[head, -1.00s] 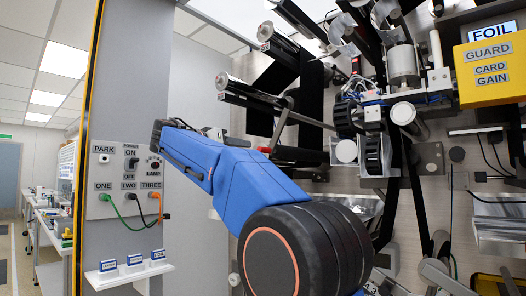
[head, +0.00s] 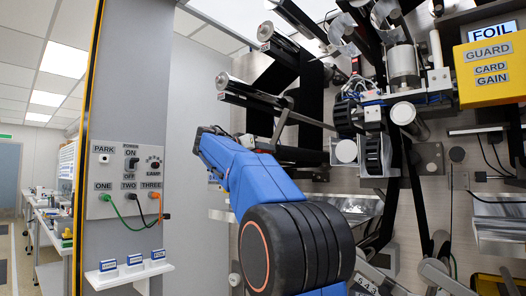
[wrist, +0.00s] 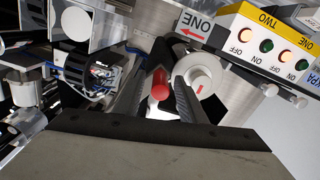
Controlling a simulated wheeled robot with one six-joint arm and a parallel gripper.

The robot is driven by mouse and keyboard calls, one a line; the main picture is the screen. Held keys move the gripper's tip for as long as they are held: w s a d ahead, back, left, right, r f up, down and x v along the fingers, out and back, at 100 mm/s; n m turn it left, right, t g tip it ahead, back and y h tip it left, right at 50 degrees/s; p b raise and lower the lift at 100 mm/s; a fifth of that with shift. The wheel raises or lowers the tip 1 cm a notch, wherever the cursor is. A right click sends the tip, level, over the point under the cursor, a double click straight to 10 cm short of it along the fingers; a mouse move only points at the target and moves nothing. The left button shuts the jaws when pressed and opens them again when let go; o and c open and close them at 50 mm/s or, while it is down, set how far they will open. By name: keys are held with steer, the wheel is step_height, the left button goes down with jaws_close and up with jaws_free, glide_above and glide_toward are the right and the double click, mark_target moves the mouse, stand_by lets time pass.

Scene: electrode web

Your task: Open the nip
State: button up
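My gripper (wrist: 164,88) shows in the wrist view with two dark ridged fingers standing apart. A red cylindrical knob (wrist: 160,84) appears in the gap between the fingertips; I cannot tell whether either finger touches it. A white round disc (wrist: 201,76) with a red mark is just to the right, partly behind the right finger. In the head view, black rollers (head: 372,155) and a white roller end (head: 346,151) sit in the middle of the machine; which of them form the nip is unclear. My gripper is not visible there.
The head view shows a yellow guard box (head: 492,70) at right and a switch panel (head: 130,180) at left.

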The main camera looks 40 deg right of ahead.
steer(key=shift+d, duration=0.1)
jaws_close()
